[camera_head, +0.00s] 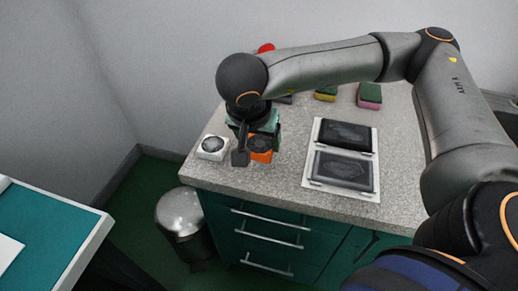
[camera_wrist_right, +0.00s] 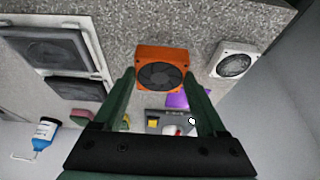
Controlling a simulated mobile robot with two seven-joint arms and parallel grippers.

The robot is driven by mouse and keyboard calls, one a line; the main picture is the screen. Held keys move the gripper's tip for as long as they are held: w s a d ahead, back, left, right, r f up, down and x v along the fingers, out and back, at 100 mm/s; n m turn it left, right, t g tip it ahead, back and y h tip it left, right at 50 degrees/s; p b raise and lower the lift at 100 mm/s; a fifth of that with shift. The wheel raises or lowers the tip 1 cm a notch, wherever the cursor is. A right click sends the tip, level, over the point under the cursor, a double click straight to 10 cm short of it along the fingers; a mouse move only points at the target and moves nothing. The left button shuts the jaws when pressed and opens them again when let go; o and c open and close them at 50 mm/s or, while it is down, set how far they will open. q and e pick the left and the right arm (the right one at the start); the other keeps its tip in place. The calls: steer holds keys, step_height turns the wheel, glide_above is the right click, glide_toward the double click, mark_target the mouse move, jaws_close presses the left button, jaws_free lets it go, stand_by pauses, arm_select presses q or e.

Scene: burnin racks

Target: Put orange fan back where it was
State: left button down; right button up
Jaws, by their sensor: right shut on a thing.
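The orange fan (camera_head: 260,147) is a square orange housing with a dark round grille, near the left front of the grey speckled counter. My right gripper (camera_head: 253,143) comes down over it and is shut on it. In the right wrist view the orange fan (camera_wrist_right: 161,68) sits between the two green fingertips (camera_wrist_right: 160,80). I cannot tell whether it touches the counter. A white fan (camera_head: 212,147) lies just left of it on the counter, and it also shows in the right wrist view (camera_wrist_right: 234,62). My left gripper is not in view.
Two dark panels (camera_head: 344,135) lie in a white frame on the counter. Sponges (camera_head: 369,95) stand at the back. The right wrist view shows a purple item (camera_wrist_right: 190,99) and a blue-white bottle (camera_wrist_right: 45,131). A trash bin (camera_head: 180,213) stands on the floor; a teal table (camera_head: 45,235) is at left.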

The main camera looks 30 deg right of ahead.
mark_target(259, 152)
steer(key=shift+w+d+f, duration=0.25)
steer(key=shift+w+f, duration=0.15)
steer(key=shift+f, duration=0.15)
steer(key=x, duration=0.3)
steer(key=shift+s+a+f, duration=0.2)
steer(key=shift+a, duration=0.05)
steer(key=shift+f, duration=0.25)
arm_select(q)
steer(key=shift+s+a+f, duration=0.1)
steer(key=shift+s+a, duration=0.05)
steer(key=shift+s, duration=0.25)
arm_select(e)
steer(key=shift+f, duration=0.25)
steer(key=o, duration=1.4)
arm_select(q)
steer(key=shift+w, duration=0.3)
arm_select(e)
steer(key=shift+o, duration=0.2)
